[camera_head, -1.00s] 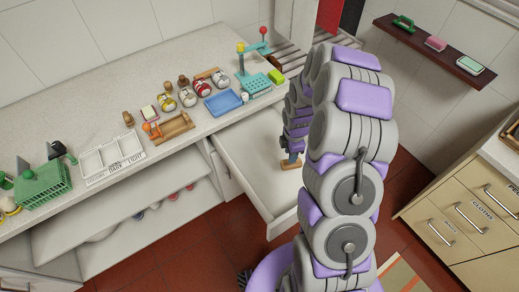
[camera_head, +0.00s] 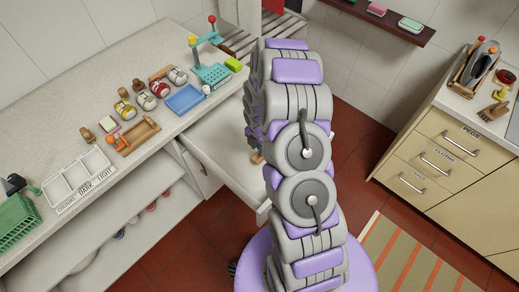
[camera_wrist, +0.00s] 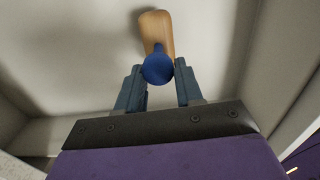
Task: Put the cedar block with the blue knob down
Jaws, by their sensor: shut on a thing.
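The cedar block (camera_wrist: 155,28) is a pale wooden piece with a round blue knob (camera_wrist: 158,69). In the wrist view it is at the top centre, over the pale floor of a drawer. My gripper (camera_wrist: 160,74) is shut on the blue knob, one finger on each side. In the head view my arm hides most of the gripper, and only a small wooden bit of the block (camera_head: 256,158) shows beside the arm. The open drawer (camera_head: 212,133) lies under the counter. I cannot tell whether the block touches the drawer floor.
The counter (camera_head: 60,125) holds a white sorting tray (camera_head: 80,180), a wooden rack (camera_head: 137,136), a blue tray (camera_head: 186,99), jars and brushes. A labelled drawer cabinet (camera_head: 435,160) stands at the right.

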